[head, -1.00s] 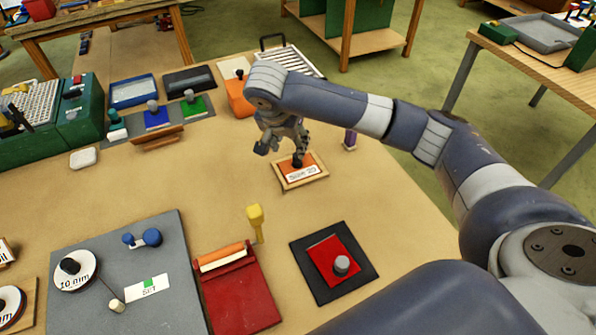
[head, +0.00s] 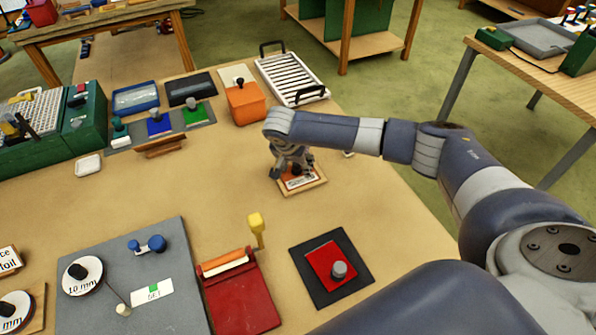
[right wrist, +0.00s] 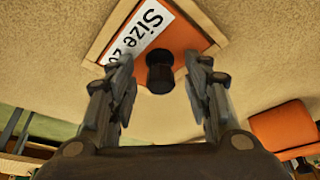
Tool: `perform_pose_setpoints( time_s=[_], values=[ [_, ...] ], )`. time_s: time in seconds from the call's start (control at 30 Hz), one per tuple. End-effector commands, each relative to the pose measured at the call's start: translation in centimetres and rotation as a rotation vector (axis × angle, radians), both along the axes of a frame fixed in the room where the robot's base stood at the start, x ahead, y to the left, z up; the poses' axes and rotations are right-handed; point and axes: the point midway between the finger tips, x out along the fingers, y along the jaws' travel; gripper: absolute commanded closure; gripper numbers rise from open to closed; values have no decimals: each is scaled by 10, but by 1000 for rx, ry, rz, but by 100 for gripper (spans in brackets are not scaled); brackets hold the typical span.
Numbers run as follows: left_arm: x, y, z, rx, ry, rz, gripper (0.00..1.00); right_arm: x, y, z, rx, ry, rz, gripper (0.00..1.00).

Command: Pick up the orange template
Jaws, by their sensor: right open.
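The orange template (right wrist: 192,36) lies flat in a pale wooden frame on the table, with a white "Size 20" label (head: 298,183) and a black knob (right wrist: 160,73). My right gripper (head: 291,170) is directly over it in the head view and partly hides it. In the right wrist view the open fingers of the right gripper (right wrist: 160,66) stand on either side of the knob, with visible gaps; nothing is held. My left gripper is not in view.
A red template on a black mat (head: 363,282) lies nearer. A red board with a roller (head: 240,298) and a grey mat (head: 185,262) are front left. An orange box (head: 245,105) and white slatted rack (head: 290,78) stand behind. Bare table surrounds the wooden frame.

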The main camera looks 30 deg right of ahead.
Motion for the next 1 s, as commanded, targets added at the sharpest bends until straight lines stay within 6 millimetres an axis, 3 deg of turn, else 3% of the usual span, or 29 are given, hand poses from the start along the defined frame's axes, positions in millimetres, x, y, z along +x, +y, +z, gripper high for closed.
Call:
perform_pose_setpoints(
  time_s=[0.13, 0.33, 0.37, 0.77, 1.0],
  values=[
    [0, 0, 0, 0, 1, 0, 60, 0, 1, 0, 0, 0, 1, 54],
    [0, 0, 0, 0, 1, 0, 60, 0, 1, 0, 0, 1, 1, 97],
    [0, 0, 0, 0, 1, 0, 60, 0, 1, 0, 0, 1, 1, 100],
    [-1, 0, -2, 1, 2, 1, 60, 0, 1, 3, 1, -1, 0, 100],
    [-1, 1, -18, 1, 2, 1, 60, 1, 2, 28, 4, -5, 0, 100]
  ],
)
